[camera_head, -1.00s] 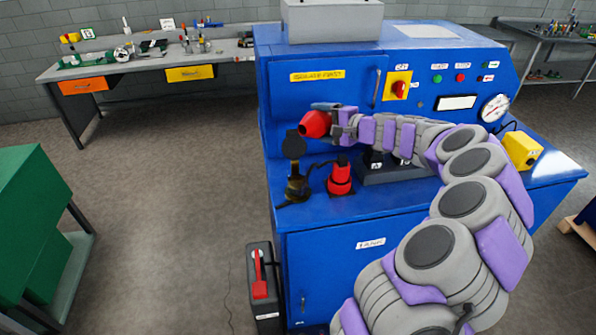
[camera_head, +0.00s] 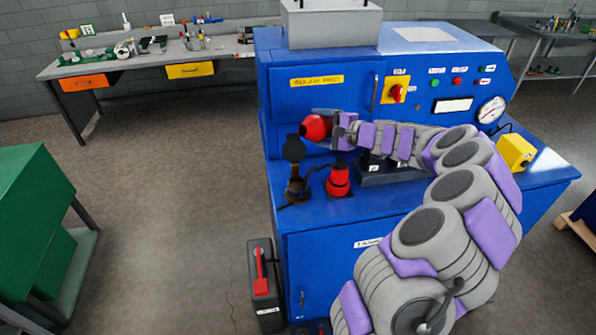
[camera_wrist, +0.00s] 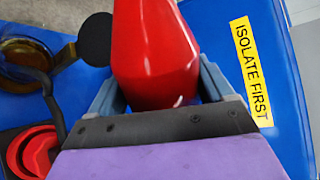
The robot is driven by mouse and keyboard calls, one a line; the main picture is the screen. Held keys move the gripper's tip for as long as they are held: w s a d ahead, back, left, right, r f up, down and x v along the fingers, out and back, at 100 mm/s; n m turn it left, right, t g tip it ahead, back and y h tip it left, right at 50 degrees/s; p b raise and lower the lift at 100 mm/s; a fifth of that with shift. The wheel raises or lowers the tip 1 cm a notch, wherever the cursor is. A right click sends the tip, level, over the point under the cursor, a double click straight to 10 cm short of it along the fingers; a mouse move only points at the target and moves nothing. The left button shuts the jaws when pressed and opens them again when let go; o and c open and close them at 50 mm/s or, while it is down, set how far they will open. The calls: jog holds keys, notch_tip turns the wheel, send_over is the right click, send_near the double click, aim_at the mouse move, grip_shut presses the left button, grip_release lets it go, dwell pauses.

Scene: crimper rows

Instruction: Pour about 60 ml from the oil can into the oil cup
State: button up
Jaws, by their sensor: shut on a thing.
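The red oil can (camera_head: 316,127) is held by my gripper (camera_head: 327,127), raised above the blue bench's left part. In the wrist view the can (camera_wrist: 155,50) sits between the two grey fingers (camera_wrist: 160,88), which are shut on it. It lies tilted, pointing away from the wrist; its spout tip cannot be made out. The oil cup (camera_head: 297,189), dark with an amber bowl, stands below and left of the can, its round black lid (camera_head: 294,148) swung up. In the wrist view the amber cup (camera_wrist: 25,52) is at the upper left, apart from the can. No oil stream shows.
A red fitting with a black top (camera_head: 338,181) stands right of the cup, with a black cable beside it. The blue cabinet front (camera_head: 325,105) rises close behind the can. A dark labelled block (camera_head: 385,172) sits under my arm. A grey-and-red case (camera_head: 263,285) stands on the floor.

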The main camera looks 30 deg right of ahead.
jog(key=shift+a+r+p, duration=0.1)
jog(key=shift+r+p, duration=0.05)
jog(key=shift+p, duration=0.45)
